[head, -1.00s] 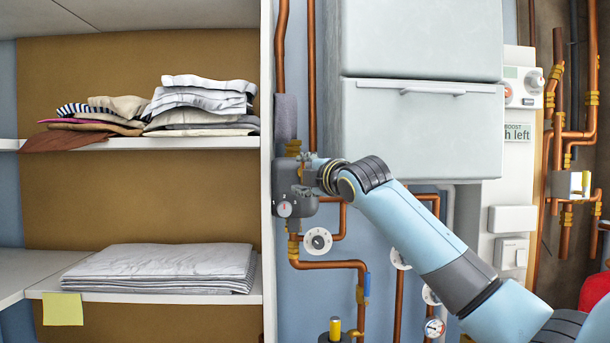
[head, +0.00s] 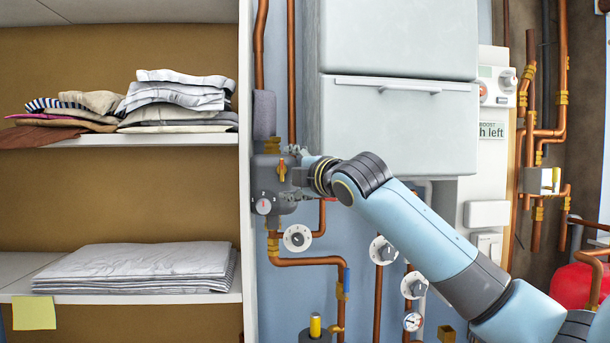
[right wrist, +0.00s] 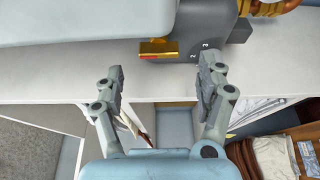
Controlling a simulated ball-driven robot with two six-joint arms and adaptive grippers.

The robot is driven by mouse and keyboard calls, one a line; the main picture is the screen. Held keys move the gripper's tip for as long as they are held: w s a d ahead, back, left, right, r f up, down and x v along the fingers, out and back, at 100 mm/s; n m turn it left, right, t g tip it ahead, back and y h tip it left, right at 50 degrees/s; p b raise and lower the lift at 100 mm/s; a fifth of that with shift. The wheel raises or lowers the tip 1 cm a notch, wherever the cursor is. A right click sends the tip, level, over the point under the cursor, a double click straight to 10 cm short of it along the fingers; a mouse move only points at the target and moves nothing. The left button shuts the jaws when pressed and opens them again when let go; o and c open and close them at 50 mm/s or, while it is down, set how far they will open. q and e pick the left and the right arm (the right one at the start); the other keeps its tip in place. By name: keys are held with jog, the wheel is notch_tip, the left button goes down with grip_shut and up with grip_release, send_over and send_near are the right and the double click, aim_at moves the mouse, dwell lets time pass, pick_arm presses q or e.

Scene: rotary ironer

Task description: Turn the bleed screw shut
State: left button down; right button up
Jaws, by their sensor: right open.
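A grey valve body (head: 262,180) with a small round dial sits on copper pipes beside the shelf unit's edge. On its front is a small orange-brass tab (head: 282,168), seemingly the bleed screw, standing about upright. In the right wrist view the brass piece (right wrist: 158,48) has a red mark at one end, with numerals on the grey housing beside it. My right gripper (right wrist: 161,70) is open and empty; its fingers point at the brass piece, which lies just past the tips, apparently untouched. In the head view the right gripper (head: 302,172) is at the body's right side, its fingers partly hidden. My left gripper is not in view.
A grey-white cabinet (head: 400,130) hangs just right of the valve body. Shelves with folded laundry (head: 180,100) stand left. Copper pipes and round valve knobs (head: 297,238) are below, with a brass-topped yellow fitting (head: 315,325) lower down.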

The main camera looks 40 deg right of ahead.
jog(key=s+a, duration=0.1)
jog(key=s, duration=0.6)
jog(key=shift+s, duration=0.2)
jog(key=shift+a, duration=0.1)
